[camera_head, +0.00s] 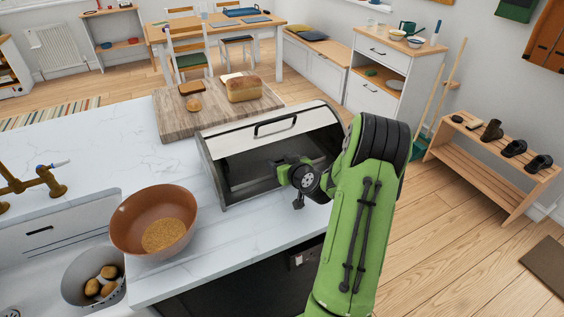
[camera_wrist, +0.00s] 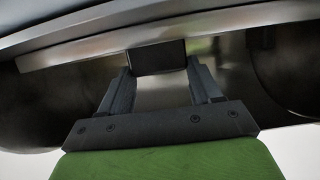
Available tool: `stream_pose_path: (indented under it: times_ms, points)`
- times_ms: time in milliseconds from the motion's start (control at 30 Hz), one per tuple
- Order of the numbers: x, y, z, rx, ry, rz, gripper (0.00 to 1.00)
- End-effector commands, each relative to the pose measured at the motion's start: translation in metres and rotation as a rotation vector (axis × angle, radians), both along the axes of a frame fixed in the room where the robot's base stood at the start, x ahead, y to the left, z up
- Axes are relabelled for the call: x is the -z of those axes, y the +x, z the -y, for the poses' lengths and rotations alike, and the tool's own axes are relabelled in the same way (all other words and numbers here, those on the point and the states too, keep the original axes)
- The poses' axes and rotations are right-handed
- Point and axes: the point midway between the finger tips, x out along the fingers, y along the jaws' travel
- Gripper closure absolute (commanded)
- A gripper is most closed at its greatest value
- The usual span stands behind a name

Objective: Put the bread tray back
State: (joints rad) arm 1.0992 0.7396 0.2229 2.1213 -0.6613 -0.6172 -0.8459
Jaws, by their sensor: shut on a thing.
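The bread bin (camera_head: 207,168) stands on the worktop with its pale lid (camera_head: 262,128) raised. My gripper (camera_head: 283,172) reaches into its open front from the right, and the arm hides part of that side. In the wrist view my gripper (camera_wrist: 160,70) has its two fingers on either side of a dark block-shaped handle (camera_wrist: 158,56). The handle sits on a light metal strip, which looks like the front edge of the bread tray (camera_wrist: 90,50). The bin's curved walls show around it. How deep the tray sits in the bin cannot be told.
Behind the bin, a wooden board (camera_head: 172,124) holds a loaf (camera_head: 243,88) and smaller bread pieces. The worktop at left (camera_head: 80,150) is clear.

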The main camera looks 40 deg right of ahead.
Motion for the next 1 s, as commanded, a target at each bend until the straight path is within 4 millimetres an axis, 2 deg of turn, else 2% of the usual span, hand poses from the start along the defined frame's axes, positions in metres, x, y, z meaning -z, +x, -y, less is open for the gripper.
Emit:
stream_pose_path:
  times_ms: [167,200,333,667,767,1000]
  points:
    - [0.002,0.0,0.0,0.0,0.0,0.001,0.75]
    - [0.002,0.0,0.0,0.0,0.0,-0.001,0.31]
    - [0.001,0.0,0.0,0.0,0.0,-0.001,0.11]
    - [-0.003,0.0,0.0,0.0,0.0,-0.001,0.11]
    - [-0.007,-0.018,-0.003,0.004,-0.001,-0.001,0.11]
    - [-0.03,-0.077,-0.02,0.006,-0.002,-0.002,0.11]
